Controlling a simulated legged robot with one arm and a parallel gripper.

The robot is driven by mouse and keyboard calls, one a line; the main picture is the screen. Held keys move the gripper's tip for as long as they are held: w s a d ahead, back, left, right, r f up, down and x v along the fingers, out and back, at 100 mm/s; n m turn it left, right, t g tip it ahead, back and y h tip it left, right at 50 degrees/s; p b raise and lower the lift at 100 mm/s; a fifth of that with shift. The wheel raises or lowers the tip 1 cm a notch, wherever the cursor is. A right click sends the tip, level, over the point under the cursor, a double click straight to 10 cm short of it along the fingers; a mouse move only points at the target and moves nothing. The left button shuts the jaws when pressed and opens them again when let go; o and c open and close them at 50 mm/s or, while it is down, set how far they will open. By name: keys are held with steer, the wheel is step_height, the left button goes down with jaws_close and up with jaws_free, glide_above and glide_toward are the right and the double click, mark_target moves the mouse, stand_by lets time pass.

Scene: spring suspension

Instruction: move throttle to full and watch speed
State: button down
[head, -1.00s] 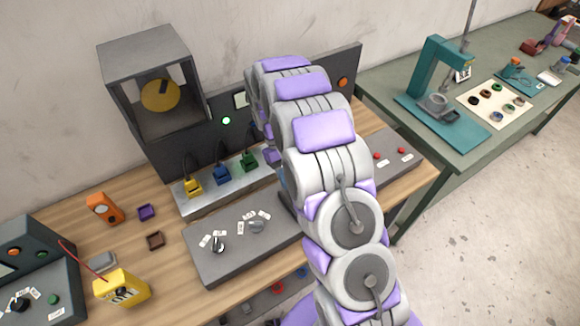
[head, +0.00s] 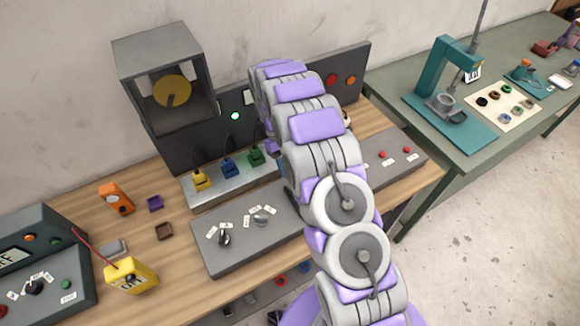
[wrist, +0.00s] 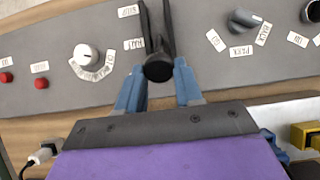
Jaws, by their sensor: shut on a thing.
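In the wrist view my gripper (wrist: 158,82) has its blue fingers on both sides of a black throttle knob (wrist: 158,70), shut on it. The knob's lever stands in a dark slot running toward the top of that view, with two small labels (wrist: 133,44) beside it; their text is hard to read. In the head view my arm hides the gripper and the lever. A yellow disc (head: 172,92) with a dark mark sits in an open grey housing (head: 160,45). A pale display (head: 250,97) on the back panel is partly covered by my arm.
The grey control panel (head: 225,265) carries knobs and labels. Near the lever are a white round knob (wrist: 86,53), red buttons (wrist: 41,82) and a grey selector (wrist: 243,20). Yellow, blue and green plugs (head: 228,169) stand behind the panel. A green lamp (head: 235,116) is lit.

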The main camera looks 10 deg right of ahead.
steer(key=shift+w+f, duration=0.1)
steer(key=shift+w, duration=0.1)
steer(key=c, duration=1.2)
jaws_free()
steer(key=o, duration=0.3)
steer(key=shift+w+a+f, duration=0.15)
steer(key=shift+w+f, duration=0.1)
steer(key=shift+w, duration=0.15)
steer(key=shift+o, duration=0.8)
steer(key=shift+s, duration=0.1)
steer(key=p+v, duration=1.3)
steer(key=v, duration=0.4)
steer(key=shift+s+a+r+p, duration=0.15)
steer(key=shift+a+r+p, duration=0.1)
steer(key=shift+r+p, duration=0.1)
